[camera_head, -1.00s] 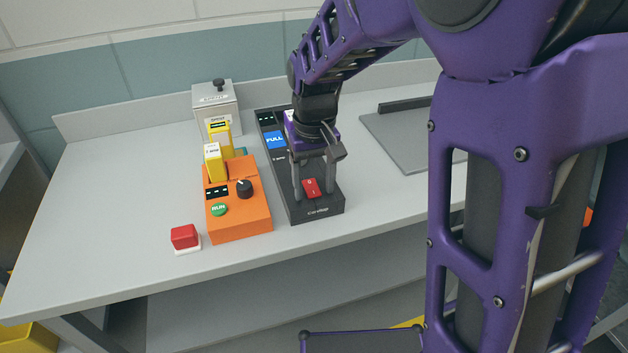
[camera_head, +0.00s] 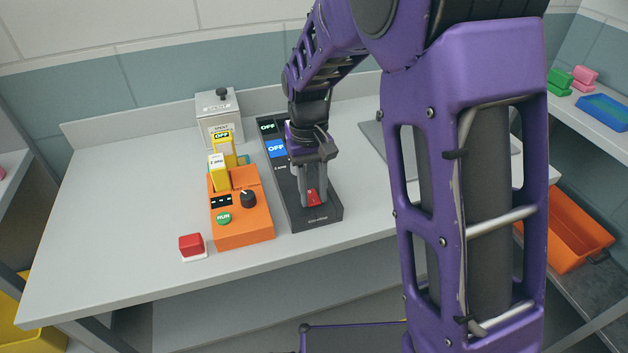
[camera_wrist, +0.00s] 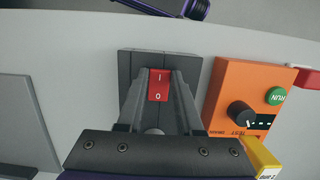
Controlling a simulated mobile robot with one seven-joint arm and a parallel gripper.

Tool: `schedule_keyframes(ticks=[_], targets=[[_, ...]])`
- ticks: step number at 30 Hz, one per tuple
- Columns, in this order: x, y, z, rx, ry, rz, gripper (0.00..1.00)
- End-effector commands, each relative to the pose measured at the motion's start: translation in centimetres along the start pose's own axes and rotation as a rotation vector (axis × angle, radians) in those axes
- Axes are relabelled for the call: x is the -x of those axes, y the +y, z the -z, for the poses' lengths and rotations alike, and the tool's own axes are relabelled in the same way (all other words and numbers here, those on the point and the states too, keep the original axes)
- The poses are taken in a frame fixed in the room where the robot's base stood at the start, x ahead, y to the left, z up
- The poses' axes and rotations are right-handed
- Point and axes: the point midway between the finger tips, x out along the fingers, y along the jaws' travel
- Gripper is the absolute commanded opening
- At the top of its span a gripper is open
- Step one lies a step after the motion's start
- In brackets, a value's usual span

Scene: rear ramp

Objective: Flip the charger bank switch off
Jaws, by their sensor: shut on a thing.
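The charger bank (camera_head: 328,216) is a long black box on the grey bench. Its blue display (camera_head: 276,148) and a small dark display (camera_head: 267,127) both read OFF. A red rocker switch (camera_head: 313,198) sits near its front end; in the wrist view the switch (camera_wrist: 158,86) shows I and O marks. My gripper (camera_head: 313,203) points down over the switch, its grey fingers drawn in on either side of it. In the wrist view my gripper (camera_wrist: 158,80) has a finger along each side of the switch, which partly hides in the head view.
Left of the bank stands an orange unit (camera_head: 240,226) with yellow blocks, a black knob and a green RUN button. A red button (camera_head: 191,243) is at the bench's front. A grey box (camera_head: 218,115) stands behind. An orange bin (camera_head: 570,225) is at right. The bench's left is bare.

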Motion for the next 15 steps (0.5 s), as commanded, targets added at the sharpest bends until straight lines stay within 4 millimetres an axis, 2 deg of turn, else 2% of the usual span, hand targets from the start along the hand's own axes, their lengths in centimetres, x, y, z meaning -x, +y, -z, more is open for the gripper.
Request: schedule_keyframes(ticks=[1,15], targets=[[0.61,0.03,0.06,0.0,-0.025,0.0,0.0],[0.16,0.02,0.29,0.0,-0.083,0.0,0.0]])
